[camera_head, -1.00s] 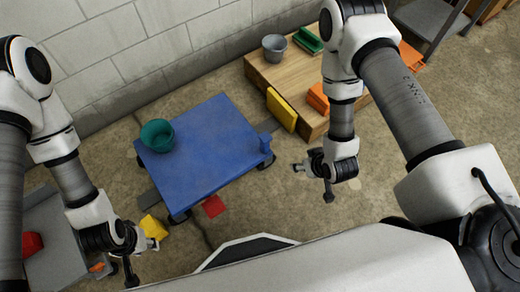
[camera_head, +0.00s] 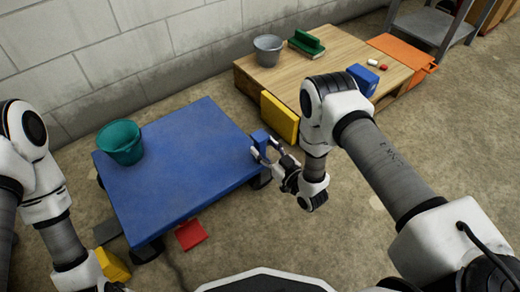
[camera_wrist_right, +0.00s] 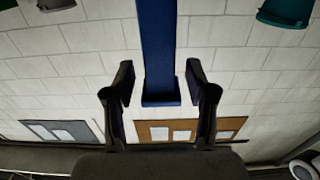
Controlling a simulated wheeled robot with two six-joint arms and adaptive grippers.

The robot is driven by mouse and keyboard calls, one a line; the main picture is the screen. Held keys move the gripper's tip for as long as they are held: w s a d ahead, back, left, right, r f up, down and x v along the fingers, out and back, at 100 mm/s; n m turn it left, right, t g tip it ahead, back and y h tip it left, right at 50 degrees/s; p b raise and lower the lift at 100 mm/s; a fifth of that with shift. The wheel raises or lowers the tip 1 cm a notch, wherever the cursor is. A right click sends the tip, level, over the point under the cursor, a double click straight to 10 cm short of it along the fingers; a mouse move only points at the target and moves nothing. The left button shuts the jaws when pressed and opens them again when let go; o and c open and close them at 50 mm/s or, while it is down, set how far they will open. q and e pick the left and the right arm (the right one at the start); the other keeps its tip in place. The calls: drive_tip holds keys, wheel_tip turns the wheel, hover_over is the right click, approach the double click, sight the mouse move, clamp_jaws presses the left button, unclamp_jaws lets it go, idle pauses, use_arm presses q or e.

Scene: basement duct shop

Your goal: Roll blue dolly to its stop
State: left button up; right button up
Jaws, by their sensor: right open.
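The blue dolly (camera_head: 185,165) stands on the concrete floor on dark casters, left of centre in the head view. A small upright blue handle (camera_head: 260,140) rises at its right edge. My right gripper (camera_head: 266,151) is at that handle, its fingers open on either side. In the right wrist view the blue handle (camera_wrist_right: 159,60) stands between the open fingertips (camera_wrist_right: 158,85), with a gap on both sides. A teal bucket (camera_head: 120,143) sits on the dolly's left corner. My left arm is at the left edge; its fingers are out of view. I cannot tell which thing is the stop.
A low wooden platform (camera_head: 345,62) stands behind right, carrying a grey bucket (camera_head: 268,50), a green piece (camera_head: 307,43) and a blue box (camera_head: 363,79). A yellow block (camera_head: 279,117) is at its near side. A red block (camera_head: 190,235) and another yellow block (camera_head: 113,265) lie in front.

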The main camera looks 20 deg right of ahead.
drive_tip(key=x, duration=0.2)
drive_tip(key=shift+w+b, duration=0.25)
drive_tip(key=shift+b, duration=0.05)
clamp_jaws()
use_arm(q)
drive_tip(key=shift+f, duration=0.65)
drive_tip(key=shift+r+p, duration=0.4)
drive_tip(key=shift+p, duration=0.05)
use_arm(e)
drive_tip(key=w+d, duration=0.5)
drive_tip(key=d, duration=0.9)
drive_tip(key=shift+w+d, duration=0.1)
drive_tip(key=shift+d, duration=0.05)
unclamp_jaws()
drive_tip(key=shift+d, duration=0.1)
